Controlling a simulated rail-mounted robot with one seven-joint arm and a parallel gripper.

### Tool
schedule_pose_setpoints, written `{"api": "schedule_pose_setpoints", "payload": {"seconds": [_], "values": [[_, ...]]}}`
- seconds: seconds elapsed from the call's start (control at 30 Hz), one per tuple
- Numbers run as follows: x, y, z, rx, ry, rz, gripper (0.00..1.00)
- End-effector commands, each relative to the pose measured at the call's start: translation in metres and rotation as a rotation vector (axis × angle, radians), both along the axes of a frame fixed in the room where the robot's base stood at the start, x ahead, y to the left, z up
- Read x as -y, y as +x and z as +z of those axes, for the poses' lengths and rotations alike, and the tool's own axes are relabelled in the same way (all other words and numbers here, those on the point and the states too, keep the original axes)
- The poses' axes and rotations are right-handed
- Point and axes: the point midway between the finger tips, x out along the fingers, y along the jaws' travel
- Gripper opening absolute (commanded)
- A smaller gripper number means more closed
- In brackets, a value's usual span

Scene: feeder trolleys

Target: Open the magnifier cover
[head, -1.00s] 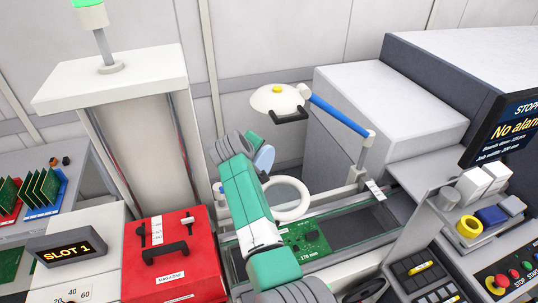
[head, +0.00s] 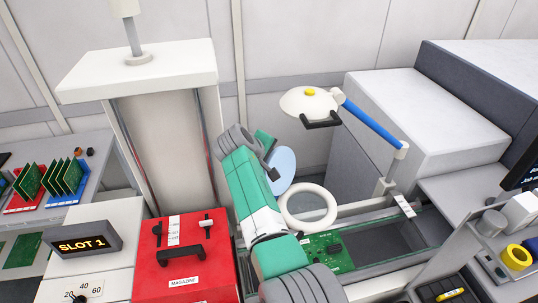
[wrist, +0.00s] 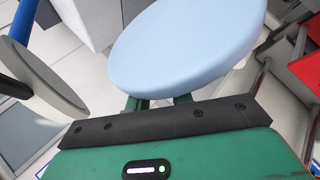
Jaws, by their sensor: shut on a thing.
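The magnifier is a white ring with a clear lens (head: 308,207) beside the board track. Its cover is a flat light-blue disc (head: 283,169) standing steeply tilted, up off the lens, just behind and left of the ring. My gripper (head: 273,173) is at the disc's left edge and shut on it. In the wrist view the cover (wrist: 188,42) fills the upper middle, with its near edge at my fingertips (wrist: 160,102). The exact grip and any hinge are hidden.
A green circuit board (head: 328,250) lies in the track. A red magazine (head: 183,262) stands left of my arm.

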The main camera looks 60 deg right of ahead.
Motion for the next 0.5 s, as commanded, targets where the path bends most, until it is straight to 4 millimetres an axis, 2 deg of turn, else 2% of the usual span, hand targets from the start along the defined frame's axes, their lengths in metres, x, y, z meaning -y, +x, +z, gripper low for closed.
{"api": "schedule_pose_setpoints", "payload": {"seconds": [0.03, 0.17, 0.2, 0.27, 0.5], "values": [[-0.0024, 0.0003, -0.0053, -0.003, 0.008, 0.002, 0.00], [-0.0026, 0.0003, -0.0055, -0.004, 0.008, 0.002, 0.00], [-0.0025, 0.0003, -0.0054, -0.004, 0.008, 0.002, 0.28], [-0.0023, 0.0003, -0.0049, -0.003, 0.007, 0.002, 0.40], [-0.0012, 0.0002, -0.0023, -0.001, 0.004, 0.002, 0.41]]}}
